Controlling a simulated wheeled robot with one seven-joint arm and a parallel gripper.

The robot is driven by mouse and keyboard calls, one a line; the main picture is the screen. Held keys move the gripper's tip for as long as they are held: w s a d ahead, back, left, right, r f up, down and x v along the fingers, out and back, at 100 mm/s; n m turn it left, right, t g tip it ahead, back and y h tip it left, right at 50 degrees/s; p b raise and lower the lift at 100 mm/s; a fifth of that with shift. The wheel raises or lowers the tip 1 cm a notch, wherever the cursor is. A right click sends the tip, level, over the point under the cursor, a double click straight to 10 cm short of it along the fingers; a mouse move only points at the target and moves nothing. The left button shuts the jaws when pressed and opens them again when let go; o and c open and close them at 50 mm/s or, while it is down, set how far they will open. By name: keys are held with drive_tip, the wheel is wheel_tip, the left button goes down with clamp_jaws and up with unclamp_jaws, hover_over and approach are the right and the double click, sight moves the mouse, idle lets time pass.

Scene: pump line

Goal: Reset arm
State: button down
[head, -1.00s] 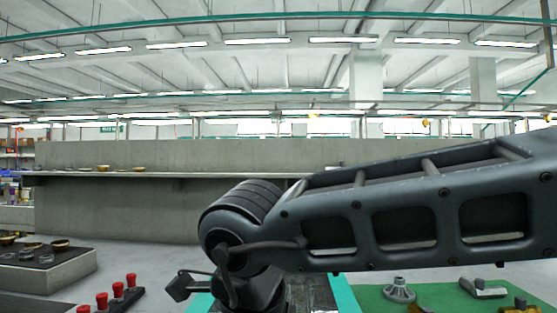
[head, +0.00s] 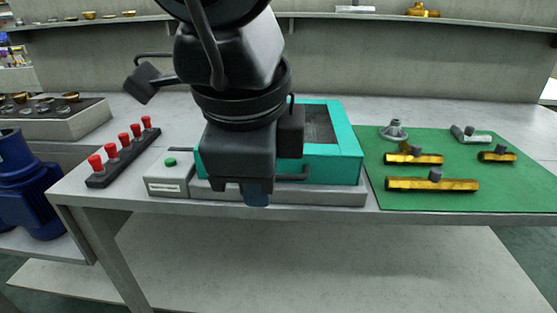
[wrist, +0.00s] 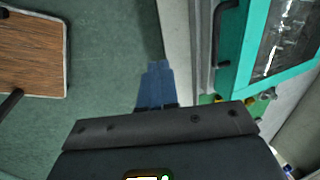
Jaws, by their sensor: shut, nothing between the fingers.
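My gripper (head: 257,193) hangs in front of the teal-framed machine in the head view, pointing down near the table's front edge. Its blue fingers are together and empty. The fingers also show in the wrist view (wrist: 155,88), over the floor beside the table edge. My arm covers part of the teal machine (head: 345,150), whose dark window and handle show in the wrist view.
A grey box with a green button (head: 168,178) and a black strip of red-topped pegs (head: 124,158) stand at left. A green mat (head: 520,190) at right holds brass pieces (head: 432,184) and grey fittings (head: 394,131). A blue motor (head: 28,190) is far left. A brown-topped surface (wrist: 35,52) shows in the wrist view.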

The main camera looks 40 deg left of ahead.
drive_tip(key=shift+s+d+r, duration=0.2)
drive_tip(key=shift+s+d, duration=0.25)
drive_tip(key=shift+s, duration=0.25)
